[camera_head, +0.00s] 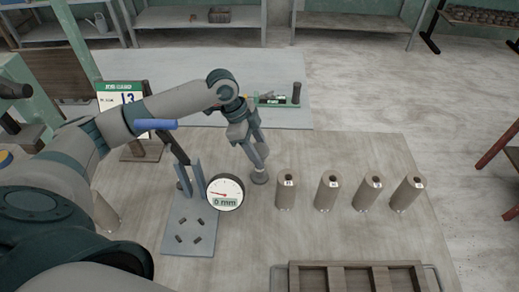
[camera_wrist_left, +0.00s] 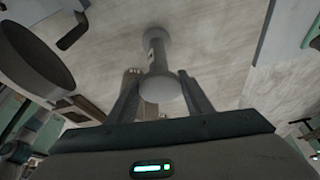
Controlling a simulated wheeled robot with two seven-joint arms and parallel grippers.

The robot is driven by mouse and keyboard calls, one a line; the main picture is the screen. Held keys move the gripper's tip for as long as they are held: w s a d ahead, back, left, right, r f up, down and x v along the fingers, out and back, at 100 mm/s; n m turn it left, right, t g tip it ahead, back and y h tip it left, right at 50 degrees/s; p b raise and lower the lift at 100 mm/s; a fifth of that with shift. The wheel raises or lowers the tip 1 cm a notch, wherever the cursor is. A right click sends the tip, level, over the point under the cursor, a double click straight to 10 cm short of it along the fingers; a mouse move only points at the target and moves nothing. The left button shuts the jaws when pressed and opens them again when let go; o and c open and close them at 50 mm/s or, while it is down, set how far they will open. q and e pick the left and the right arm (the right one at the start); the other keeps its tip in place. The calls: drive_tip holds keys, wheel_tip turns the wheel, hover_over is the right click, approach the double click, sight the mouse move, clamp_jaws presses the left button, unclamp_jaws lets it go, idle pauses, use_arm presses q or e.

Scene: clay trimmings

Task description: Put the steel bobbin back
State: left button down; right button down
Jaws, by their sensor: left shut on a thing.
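The steel bobbin (camera_head: 259,178), a grey spool with a flange at each end, is in the jaws of my left gripper (camera_head: 260,150). In the head view its lower flange shows below the fingers, at or just above the tabletop; I cannot tell if it touches. In the left wrist view the bobbin (camera_wrist_left: 156,60) lies between the two fingers of the left gripper (camera_wrist_left: 155,88), its waist and far flange pointing away. My right gripper is not in view.
A dial gauge (camera_head: 225,192) reading 0 mm stands on a grey plate left of the bobbin. Several tan cylinders (camera_head: 286,192) with top holes stand in a row to its right. A wooden compartment tray (camera_head: 355,266) is at the front. A card (camera_head: 122,105) stands behind my arm.

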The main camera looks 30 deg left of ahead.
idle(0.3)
use_arm(q)
drive_tip(key=c, duration=0.9)
unclamp_jaws()
drive_tip(key=shift+f, duration=0.15)
drive_tip(key=b+v, duration=0.3)
drive_tip(key=v, duration=0.9)
drive_tip(key=shift+s, duration=0.1)
